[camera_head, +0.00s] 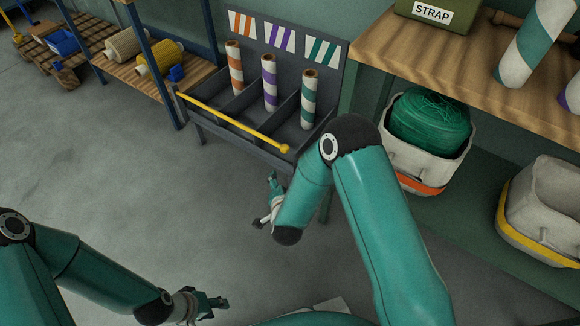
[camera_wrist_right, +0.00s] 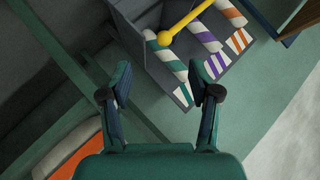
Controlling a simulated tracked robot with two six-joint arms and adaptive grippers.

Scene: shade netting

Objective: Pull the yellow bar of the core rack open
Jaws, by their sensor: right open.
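The grey core rack (camera_head: 240,142) stands at the back centre in the head view. Its yellow bar (camera_head: 232,122) runs across the front and ends in a round knob at the right. The bar and knob (camera_wrist_right: 164,38) also show at the top of the right wrist view. Three striped cores stand in the rack: orange (camera_head: 235,68), purple (camera_head: 269,83) and green (camera_head: 308,99). My right gripper (camera_head: 266,201) is open and empty, in front of and below the knob, apart from it. My left gripper (camera_head: 212,303) is low at the left, far from the rack; its finger gap is unclear.
A wooden bench (camera_head: 460,85) with a green STRAP box (camera_head: 432,14) and striped cores stands at the right. Beneath it are a bin with green netting (camera_head: 430,118) and a pale bin with a yellow band (camera_head: 545,205). Shelves with rolls (camera_head: 125,45) stand left; the floor before them is clear.

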